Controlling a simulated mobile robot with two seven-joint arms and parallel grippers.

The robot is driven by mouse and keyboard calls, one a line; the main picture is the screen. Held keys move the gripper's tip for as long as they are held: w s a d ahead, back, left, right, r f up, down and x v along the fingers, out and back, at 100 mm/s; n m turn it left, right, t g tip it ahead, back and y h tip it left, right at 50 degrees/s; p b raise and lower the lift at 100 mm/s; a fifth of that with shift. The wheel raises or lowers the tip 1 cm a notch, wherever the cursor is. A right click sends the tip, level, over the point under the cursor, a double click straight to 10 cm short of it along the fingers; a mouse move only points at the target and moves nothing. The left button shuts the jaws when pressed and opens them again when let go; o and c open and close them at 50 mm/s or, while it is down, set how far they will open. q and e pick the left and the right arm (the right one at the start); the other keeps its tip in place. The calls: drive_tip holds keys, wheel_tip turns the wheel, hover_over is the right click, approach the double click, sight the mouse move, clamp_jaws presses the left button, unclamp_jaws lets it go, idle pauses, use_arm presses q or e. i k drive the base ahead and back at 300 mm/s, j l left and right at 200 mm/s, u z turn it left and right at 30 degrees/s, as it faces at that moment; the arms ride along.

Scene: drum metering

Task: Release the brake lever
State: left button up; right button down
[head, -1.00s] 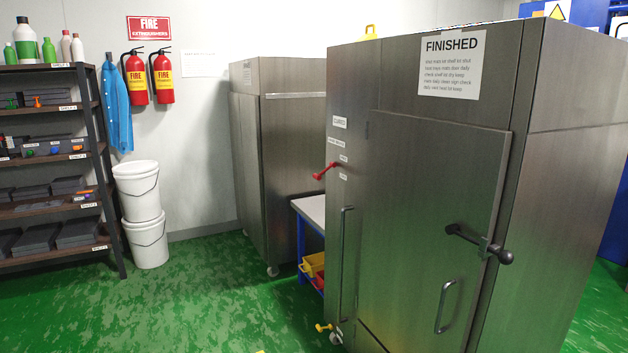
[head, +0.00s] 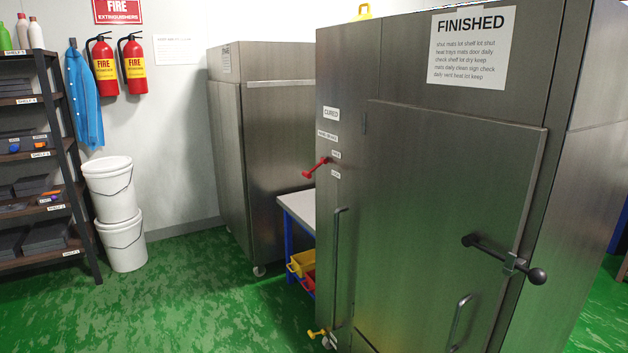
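A small yellow lever (head: 317,333) sticks out to the left at the foot of the steel cabinet (head: 400,220) marked FINISHED, close to the floor beside a caster. A red lever (head: 316,168) stands out from the same cabinet higher up, beside small labels. A black-knobbed door handle (head: 505,260) crosses the right edge of the cabinet door. Neither of my grippers is in view.
A second steel cabinet (head: 255,150) on casters stands behind to the left. A table (head: 297,208) with yellow and red bins beneath is between the cabinets. White buckets (head: 112,190) and a shelf rack (head: 70,160) are at left. The green floor (head: 190,300) in front is clear.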

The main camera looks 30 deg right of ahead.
sight(307, 175)
drive_tip(key=i+l+z, duration=0.15)
drive_tip(key=i, duration=0.55)
drive_tip(key=i+z, duration=0.15)
drive_tip(key=i, duration=0.5)
drive_tip(key=i+z, duration=0.2)
drive_tip(key=i, duration=0.5)
drive_tip(key=i+j+z, duration=0.15)
drive_tip(key=i, duration=0.55)
